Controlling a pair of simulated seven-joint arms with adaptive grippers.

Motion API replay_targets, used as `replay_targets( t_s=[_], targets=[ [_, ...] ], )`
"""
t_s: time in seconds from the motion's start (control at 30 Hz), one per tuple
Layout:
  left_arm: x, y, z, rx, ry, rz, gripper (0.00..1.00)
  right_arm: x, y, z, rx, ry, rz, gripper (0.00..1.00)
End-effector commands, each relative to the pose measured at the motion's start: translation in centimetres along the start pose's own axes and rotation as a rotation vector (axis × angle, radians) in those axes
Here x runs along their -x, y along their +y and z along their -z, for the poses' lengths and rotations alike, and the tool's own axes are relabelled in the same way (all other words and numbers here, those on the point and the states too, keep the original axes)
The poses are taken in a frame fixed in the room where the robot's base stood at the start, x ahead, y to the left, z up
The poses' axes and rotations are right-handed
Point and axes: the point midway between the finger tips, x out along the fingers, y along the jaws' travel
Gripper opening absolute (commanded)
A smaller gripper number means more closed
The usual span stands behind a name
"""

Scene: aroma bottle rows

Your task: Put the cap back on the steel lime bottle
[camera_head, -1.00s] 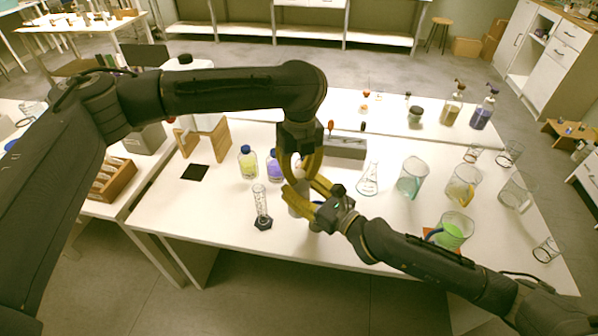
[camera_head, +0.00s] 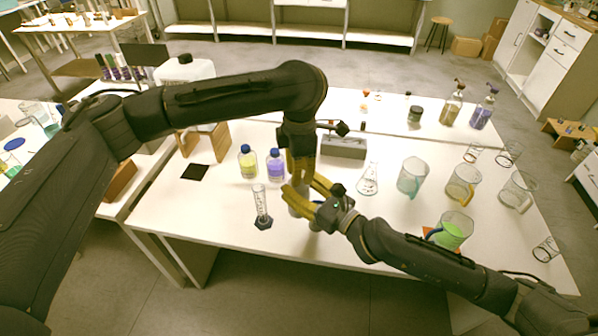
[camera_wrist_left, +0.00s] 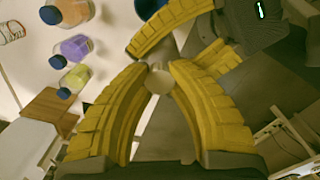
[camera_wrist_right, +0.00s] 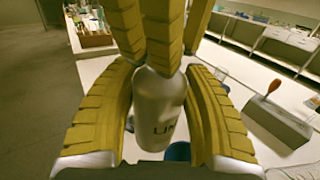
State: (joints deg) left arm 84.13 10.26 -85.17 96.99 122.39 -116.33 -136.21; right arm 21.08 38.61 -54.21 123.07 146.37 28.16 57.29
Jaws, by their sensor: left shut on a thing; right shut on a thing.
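The steel lime bottle (camera_wrist_right: 158,105) stands upright between the fingers of my right gripper (camera_head: 302,197), which is shut on it; part of its dark lettering shows in the right wrist view. My left gripper (camera_wrist_right: 163,62) points down right over the bottle's top, its fingertips close together at the neck. In the left wrist view, a small greyish piece, seemingly the cap (camera_wrist_left: 157,66), shows between the left fingertips (camera_wrist_left: 157,70), with the pale bottle just beyond it. The fingers hide most of the cap, so I cannot tell whether it touches the neck.
Blue-capped yellow (camera_head: 248,163) and purple (camera_head: 276,166) bottles stand left of the grippers, with a graduated cylinder (camera_head: 262,208) in front. A grey box (camera_head: 345,147) is behind. A flask (camera_head: 369,178) and several beakers stand to the right. The table's front left is clear.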

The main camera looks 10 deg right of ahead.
Motion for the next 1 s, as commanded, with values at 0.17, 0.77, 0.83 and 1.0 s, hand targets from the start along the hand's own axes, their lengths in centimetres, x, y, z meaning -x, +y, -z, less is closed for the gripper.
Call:
replay_targets(
  t_s=[0.17,0.77,0.83,1.0],
  targets=[
    [0.0,-0.08,-0.06,-0.294,-0.002,0.002,0.11,-0.01,0.05,-0.04,0.0,-0.001,-0.001,0.0],
    [-0.01,-0.08,-0.01,-0.575,-0.001,0.002,0.42,-0.02,0.01,-0.05,0.0,-0.001,0.0,0.0],
    [-0.01,-0.07,0.0,-0.574,-0.001,0.001,0.46,-0.02,0.01,-0.05,0.0,-0.001,0.0,0.0],
    [-0.01,-0.05,0.01,-0.573,0.0,0.001,0.46,-0.02,0.0,-0.06,0.0,-0.001,0.0,0.0]
  ],
)
